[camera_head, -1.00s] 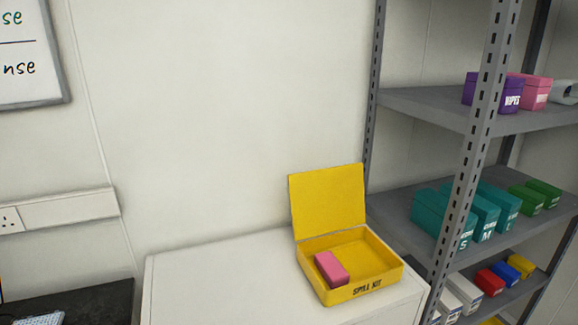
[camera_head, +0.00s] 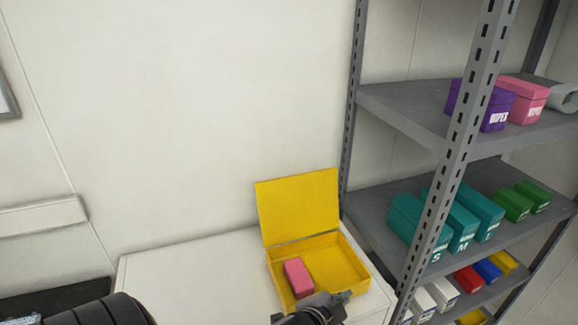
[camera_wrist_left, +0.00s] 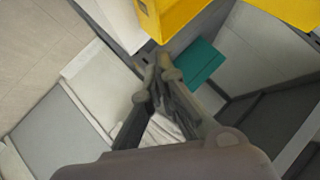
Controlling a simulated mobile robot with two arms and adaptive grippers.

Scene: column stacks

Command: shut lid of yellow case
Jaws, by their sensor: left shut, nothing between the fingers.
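The yellow case (camera_head: 354,284) stands open on the white cabinet top. Its lid (camera_head: 298,205) stands upright at the back, leaning slightly backward. A pink block (camera_head: 298,278) lies inside at the left. My left gripper (camera_head: 322,303) is at the bottom edge of the head view, overlapping the case's front in the picture; I cannot tell if it touches. In the left wrist view the shut, empty fingers (camera_wrist_left: 158,66) are just below a yellow wall of the case (camera_wrist_left: 170,18). The case's lettered front is mostly hidden in the head view. My right gripper is not in view.
A grey metal shelf (camera_head: 395,105) stands close to the right of the case, with its upright post (camera_head: 462,130) nearest. It holds teal boxes (camera_head: 420,225), purple and pink boxes, and several small ones. The cabinet top (camera_head: 190,275) is clear left of the case.

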